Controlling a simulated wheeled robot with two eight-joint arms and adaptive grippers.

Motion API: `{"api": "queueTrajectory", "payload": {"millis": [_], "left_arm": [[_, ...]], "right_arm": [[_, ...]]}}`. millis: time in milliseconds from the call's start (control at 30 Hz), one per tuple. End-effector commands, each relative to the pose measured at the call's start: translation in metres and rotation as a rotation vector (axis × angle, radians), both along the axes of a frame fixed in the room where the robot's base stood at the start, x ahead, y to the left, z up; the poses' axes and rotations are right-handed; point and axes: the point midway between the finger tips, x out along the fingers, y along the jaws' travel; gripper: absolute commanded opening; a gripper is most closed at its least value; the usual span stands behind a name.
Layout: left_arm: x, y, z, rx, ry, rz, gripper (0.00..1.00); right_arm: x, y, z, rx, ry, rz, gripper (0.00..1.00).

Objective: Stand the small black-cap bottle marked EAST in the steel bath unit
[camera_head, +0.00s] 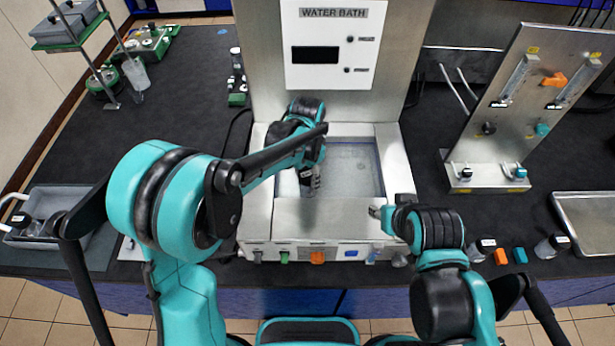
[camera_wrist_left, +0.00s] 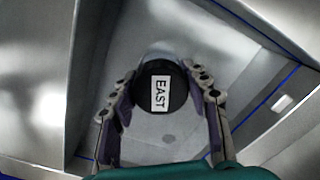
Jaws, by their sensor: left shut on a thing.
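The EAST bottle shows in the left wrist view as a round black cap (camera_wrist_left: 152,100) with a white EAST label. My left gripper (camera_wrist_left: 163,112) is shut around it. In the head view my left gripper (camera_head: 311,184) points down into the left part of the basin of the steel bath unit (camera_head: 330,218), marked WATER BATH. The bottle is hidden there by my gripper and arm, and I cannot tell whether its base touches the basin floor. My right gripper (camera_head: 377,211) is near the unit's front right top; its finger opening is unclear.
A steel panel stand (camera_head: 482,178) with tubes stands right of the bath. Small bottles (camera_head: 546,248) and orange and teal pieces (camera_head: 501,257) lie at the front right. A steel tray (camera_head: 590,197) is far right. A grey tray (camera_head: 75,191) is at the left. The left bench middle is clear.

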Motion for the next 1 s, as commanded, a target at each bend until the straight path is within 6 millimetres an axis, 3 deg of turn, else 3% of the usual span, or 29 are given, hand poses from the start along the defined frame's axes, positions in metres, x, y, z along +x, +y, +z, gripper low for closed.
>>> {"api": "queueTrajectory", "payload": {"millis": [167, 200, 267, 667, 1000], "left_arm": [[0.000, 0.000, -0.003, 0.000, 0.000, 0.000, 0.13], [0.000, 0.000, -0.003, 0.000, 0.000, 0.000, 0.52], [0.000, 0.000, -0.002, 0.000, 0.000, 0.000, 0.68], [0.000, 0.000, 0.004, 0.000, 0.000, 0.000, 0.68], [0.000, 0.000, 0.074, 0.000, 0.000, 0.000, 0.68]], "right_arm": [[0.000, 0.000, -0.003, 0.000, 0.000, 0.000, 0.38], [0.000, 0.000, -0.003, 0.000, 0.000, 0.000, 0.38], [0.000, 0.000, -0.002, 0.000, 0.000, 0.000, 0.38], [0.000, 0.000, 0.002, 0.000, 0.000, 0.000, 0.38], [0.000, 0.000, 0.017, 0.000, 0.000, 0.000, 0.38]]}}
